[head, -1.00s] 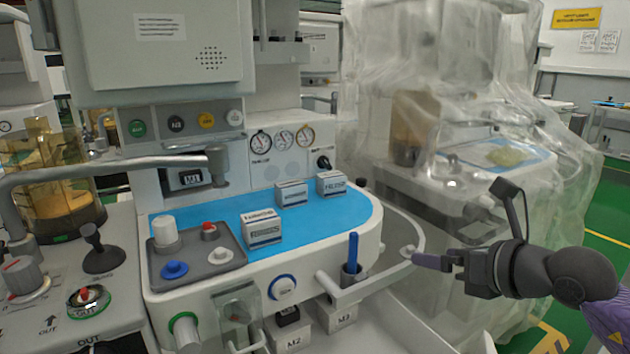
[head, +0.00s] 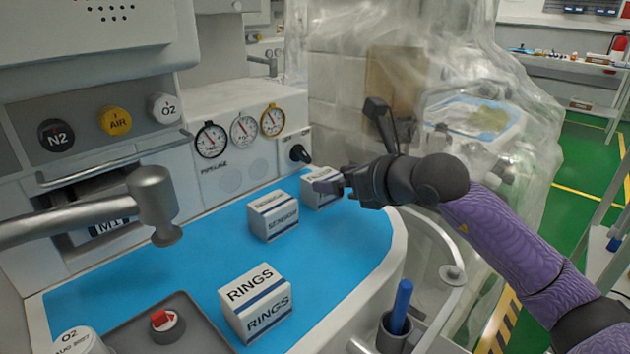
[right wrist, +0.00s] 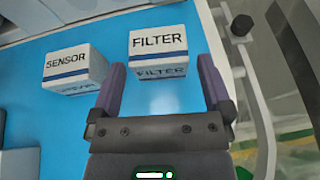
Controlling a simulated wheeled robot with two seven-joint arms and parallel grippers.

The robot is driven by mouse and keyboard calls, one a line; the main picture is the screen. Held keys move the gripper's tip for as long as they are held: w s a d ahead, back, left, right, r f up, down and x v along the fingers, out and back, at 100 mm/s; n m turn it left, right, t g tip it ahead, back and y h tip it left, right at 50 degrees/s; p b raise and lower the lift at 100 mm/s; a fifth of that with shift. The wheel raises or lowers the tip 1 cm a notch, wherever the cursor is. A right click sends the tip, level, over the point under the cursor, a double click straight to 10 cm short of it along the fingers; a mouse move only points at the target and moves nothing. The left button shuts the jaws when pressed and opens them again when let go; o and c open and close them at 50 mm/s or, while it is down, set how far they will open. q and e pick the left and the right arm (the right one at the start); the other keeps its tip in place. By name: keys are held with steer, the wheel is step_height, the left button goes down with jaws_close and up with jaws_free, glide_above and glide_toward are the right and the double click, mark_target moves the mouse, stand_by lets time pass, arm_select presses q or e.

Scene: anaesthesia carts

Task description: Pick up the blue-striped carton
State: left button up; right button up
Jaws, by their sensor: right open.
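Three white cartons with dark blue stripes stand on the blue mat (head: 190,265). The FILTER carton (head: 318,190) is at the back right, the SENSOR carton (head: 273,217) is left of it, and the RINGS carton (head: 256,300) is nearest. My right gripper (head: 334,187) is open and empty, beside the FILTER carton and partly covering it in the head view. In the right wrist view, the FILTER carton (right wrist: 159,45) lies just beyond my spread fingertips (right wrist: 160,75), and the SENSOR carton (right wrist: 75,68) is outside them to the left. My left gripper is out of view.
A metal arm (head: 75,217) reaches in from the left. A blue pen-like item (head: 401,305) stands in a holder at the right edge, near a curved rail (head: 455,240).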

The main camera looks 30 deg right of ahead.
mark_target(327, 179)
steer(key=b+x, duration=0.1)
steer(key=x, duration=0.4)
steer(key=shift+a+f+b, duration=0.15)
steer(key=shift+f+b, duration=0.15)
steer(key=shift+b, duration=0.05)
steer(key=shift+w+a+f, duration=0.1)
steer(key=shift+w, duration=0.25)
steer(key=shift+c, duration=0.4)
steer(key=c, duration=0.9)
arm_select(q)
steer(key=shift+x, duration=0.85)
arm_select(e)
steer(key=shift+o, duration=0.2)
